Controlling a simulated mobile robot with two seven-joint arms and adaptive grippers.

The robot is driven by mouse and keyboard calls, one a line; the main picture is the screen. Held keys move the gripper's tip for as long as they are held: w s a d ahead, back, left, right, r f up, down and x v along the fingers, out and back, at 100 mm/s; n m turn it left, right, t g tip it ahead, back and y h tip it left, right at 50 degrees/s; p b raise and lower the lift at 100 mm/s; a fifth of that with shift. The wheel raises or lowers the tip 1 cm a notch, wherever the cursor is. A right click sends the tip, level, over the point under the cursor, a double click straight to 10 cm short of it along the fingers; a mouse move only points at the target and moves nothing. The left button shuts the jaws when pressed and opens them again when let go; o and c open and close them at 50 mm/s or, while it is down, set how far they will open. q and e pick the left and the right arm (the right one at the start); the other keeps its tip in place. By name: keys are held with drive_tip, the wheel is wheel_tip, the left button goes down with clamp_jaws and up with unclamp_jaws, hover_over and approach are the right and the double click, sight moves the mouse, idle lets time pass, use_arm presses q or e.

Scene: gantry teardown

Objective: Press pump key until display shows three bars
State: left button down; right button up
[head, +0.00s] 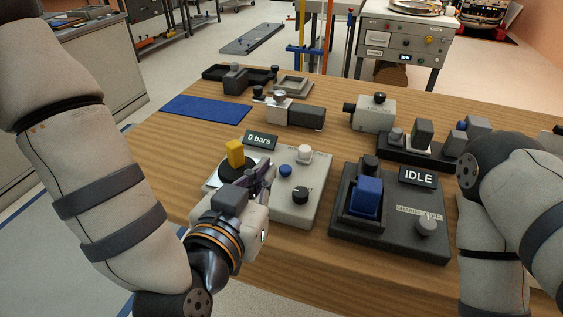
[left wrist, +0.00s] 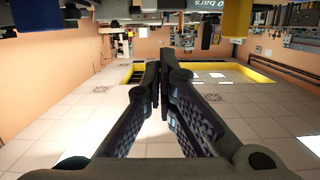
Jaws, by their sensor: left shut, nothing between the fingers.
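The grey pump box (head: 300,215) stands on the wooden table, with a small dark display (head: 261,141) at its back reading "0 bars". Its top carries a blue button (head: 285,170), a white knob (head: 304,154) and a black knob (head: 300,195). A yellow block (head: 235,153) stands over a black disc on its left side. I cannot tell which control is the pump key. My left gripper (head: 268,172) is shut and empty, in front of the box's left part, hiding some of it. Its closed fingers (left wrist: 163,72) also show in the left wrist view. My right gripper is out of view.
A dark unit (head: 390,238) with a blue block (head: 366,196) and an "IDLE" display (head: 417,177) stands to the right. Behind are a blue mat (head: 206,108), a grey-and-black device (head: 295,114) and another grey device (head: 374,116). The front table strip is clear.

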use_arm(q)
drive_tip(key=b, duration=0.1)
hover_over(284, 183)
drive_tip(key=s, duration=0.1)
wheel_tip(284, 183, down, 2)
drive_tip(key=shift+a+f, duration=0.1)
drive_tip(key=shift+a, duration=0.05)
drive_tip(key=f, duration=0.1)
drive_tip(key=w+f+b, duration=0.1)
drive_tip(key=f, duration=0.1)
drive_tip(key=shift+f, duration=0.35)
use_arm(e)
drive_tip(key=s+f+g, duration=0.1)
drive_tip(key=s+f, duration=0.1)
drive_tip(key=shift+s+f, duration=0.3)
